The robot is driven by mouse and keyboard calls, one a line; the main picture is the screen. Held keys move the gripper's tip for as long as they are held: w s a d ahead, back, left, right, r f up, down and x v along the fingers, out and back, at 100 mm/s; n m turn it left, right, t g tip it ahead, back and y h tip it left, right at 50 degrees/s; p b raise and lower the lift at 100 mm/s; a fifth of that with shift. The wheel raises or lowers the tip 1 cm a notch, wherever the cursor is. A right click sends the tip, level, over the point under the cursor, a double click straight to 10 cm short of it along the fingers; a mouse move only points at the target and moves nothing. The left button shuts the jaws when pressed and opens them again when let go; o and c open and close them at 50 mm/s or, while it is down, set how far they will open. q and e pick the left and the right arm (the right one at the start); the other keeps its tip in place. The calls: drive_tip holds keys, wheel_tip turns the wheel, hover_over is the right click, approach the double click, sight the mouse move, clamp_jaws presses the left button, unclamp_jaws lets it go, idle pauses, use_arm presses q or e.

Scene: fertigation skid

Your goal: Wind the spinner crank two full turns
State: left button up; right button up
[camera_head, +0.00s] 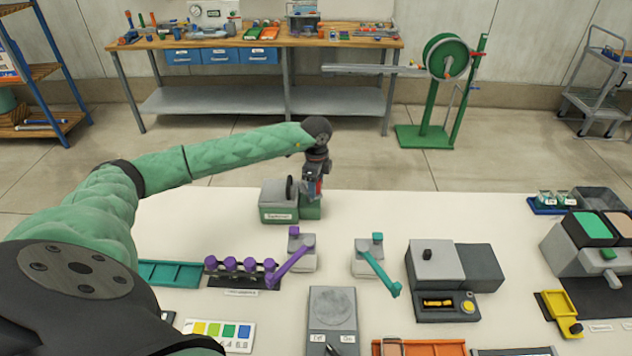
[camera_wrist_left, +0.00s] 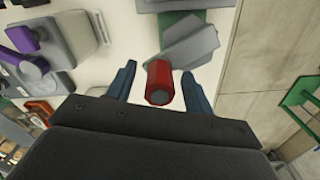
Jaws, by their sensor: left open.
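The spinner (camera_head: 279,213) is a grey and green box with a label on its front, standing at the back of the white table in the head view. Its crank has a red knob, seen end-on in the left wrist view (camera_wrist_left: 160,88), with a grey crank arm (camera_wrist_left: 187,45) beyond it. My left gripper (camera_head: 313,189) points down at the spinner's right side. In the left wrist view its two blue fingers (camera_wrist_left: 159,75) stand open on either side of the red knob, with visible gaps. My right gripper is in neither view.
In front of the spinner stand a purple-levered device (camera_head: 301,255) and a teal-levered device (camera_head: 368,260). A grey box unit (camera_head: 437,263) stands to the right. The table right of the spinner is clear. A workbench (camera_head: 330,36) stands behind across the floor.

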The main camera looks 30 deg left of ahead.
use_arm(q)
drive_tip(key=c, duration=0.9)
drive_tip(key=shift+o, duration=1.4)
drive_tip(key=shift+c, duration=1.1)
drive_tip(key=shift+o, duration=0.3)
drive_tip(key=shift+s+a, duration=0.7)
drive_tip(key=shift+a, duration=0.05)
drive_tip(key=shift+s+a, duration=0.1)
drive_tip(key=shift+s+a+b, duration=0.15)
drive_tip(key=shift+a+b, duration=0.1)
drive_tip(key=shift+a, duration=0.3)
drive_tip(key=shift+s+a+b, duration=0.15)
drive_tip(key=shift+a+b, duration=0.05)
drive_tip(key=shift+a, duration=0.35)
drive_tip(key=shift+c, duration=0.3)
drive_tip(key=shift+r, duration=0.1)
